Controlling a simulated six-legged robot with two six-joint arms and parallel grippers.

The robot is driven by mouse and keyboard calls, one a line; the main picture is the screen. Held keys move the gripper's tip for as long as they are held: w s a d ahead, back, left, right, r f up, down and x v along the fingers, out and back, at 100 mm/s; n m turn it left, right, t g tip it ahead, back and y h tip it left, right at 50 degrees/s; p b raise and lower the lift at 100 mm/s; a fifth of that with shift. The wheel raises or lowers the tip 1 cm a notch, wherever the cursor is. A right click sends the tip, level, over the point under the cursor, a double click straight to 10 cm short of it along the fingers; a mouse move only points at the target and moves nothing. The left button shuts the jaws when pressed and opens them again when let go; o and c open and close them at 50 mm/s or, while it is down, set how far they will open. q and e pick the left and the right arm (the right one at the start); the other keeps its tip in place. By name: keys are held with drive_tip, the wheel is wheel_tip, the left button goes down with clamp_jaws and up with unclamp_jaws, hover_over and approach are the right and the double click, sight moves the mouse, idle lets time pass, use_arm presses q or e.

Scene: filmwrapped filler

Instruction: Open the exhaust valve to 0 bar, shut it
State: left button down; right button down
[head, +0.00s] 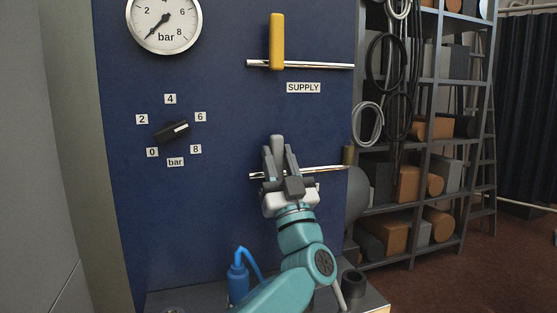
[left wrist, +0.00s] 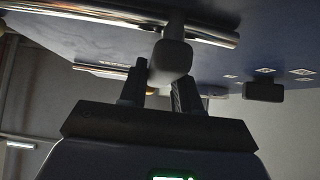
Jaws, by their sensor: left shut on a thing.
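The exhaust valve's grey handle (head: 274,143) stands upright, across the lower pipe (head: 326,170) on the blue panel. My left gripper (head: 279,160) is shut on this handle from the front. No exhaust label shows. My right gripper is not in view.
The yellow supply handle (head: 276,42) stands upright on the upper pipe (head: 318,66). A black knob (head: 170,132) has its white mark toward 6. A blue bottle (head: 238,283) stands on the ledge below. A loaded shelf (head: 425,145) with hanging cables is at the right.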

sight(278, 51)
use_arm(q)
drive_tip(key=c, duration=0.9)
unclamp_jaws()
drive_tip(key=shift+r, duration=0.1)
wheel_tip(278, 51, up, 9)
drive_tip(key=p, duration=0.5)
drive_tip(key=shift+s, duration=0.1)
wheel_tip(278, 51, up, 9)
drive_tip(key=p, duration=0.8)
drive_tip(key=shift+r, duration=0.2)
drive_tip(key=shift+r+p, duration=0.7)
drive_tip(key=shift+p, duration=0.1)
